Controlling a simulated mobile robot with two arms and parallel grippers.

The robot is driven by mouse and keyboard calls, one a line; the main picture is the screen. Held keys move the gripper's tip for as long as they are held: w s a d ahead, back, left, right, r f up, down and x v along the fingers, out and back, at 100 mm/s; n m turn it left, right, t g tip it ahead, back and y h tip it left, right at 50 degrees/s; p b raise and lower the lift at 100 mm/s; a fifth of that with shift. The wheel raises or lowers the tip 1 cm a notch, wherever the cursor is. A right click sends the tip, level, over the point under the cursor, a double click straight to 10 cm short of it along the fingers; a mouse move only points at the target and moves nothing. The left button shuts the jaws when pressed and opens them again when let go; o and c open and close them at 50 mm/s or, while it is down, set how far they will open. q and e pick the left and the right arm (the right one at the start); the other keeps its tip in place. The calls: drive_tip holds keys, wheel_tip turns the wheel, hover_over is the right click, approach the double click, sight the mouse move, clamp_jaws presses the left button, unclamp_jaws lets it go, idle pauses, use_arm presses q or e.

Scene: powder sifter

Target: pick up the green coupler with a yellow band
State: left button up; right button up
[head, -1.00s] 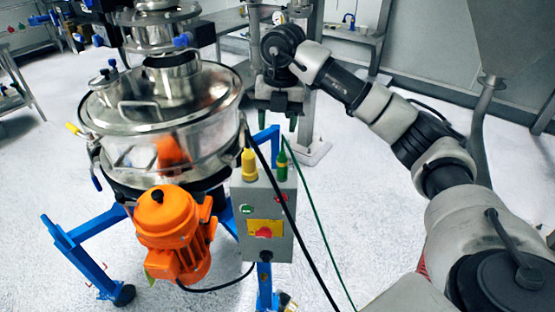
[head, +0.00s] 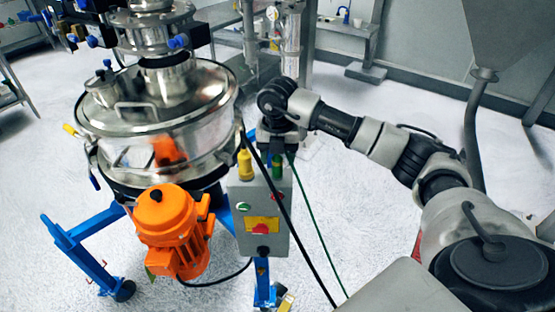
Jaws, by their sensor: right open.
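The green coupler with a yellow band (head: 277,168) stands upright on top of the grey control box (head: 262,200), beside a yellow coupler (head: 245,164) on its left. A green cable runs down to the right from near the green coupler. My right gripper (head: 277,156) is open and points down just above the green coupler. Its body hides the coupler's upper part. I cannot tell whether the fingers touch it. My left gripper is not in view.
The steel sifter (head: 157,100) with its orange motor (head: 172,232) stands close on the left, on a blue frame (head: 85,243). A steel hopper (head: 510,35) is at the upper right. Open floor lies right of the box.

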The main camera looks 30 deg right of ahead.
drive_tip(key=shift+f, duration=0.15)
drive_tip(key=shift+c, duration=0.3)
drive_tip(key=c, duration=1)
drive_tip(key=shift+o, duration=0.2)
drive_tip(key=shift+r, duration=0.2)
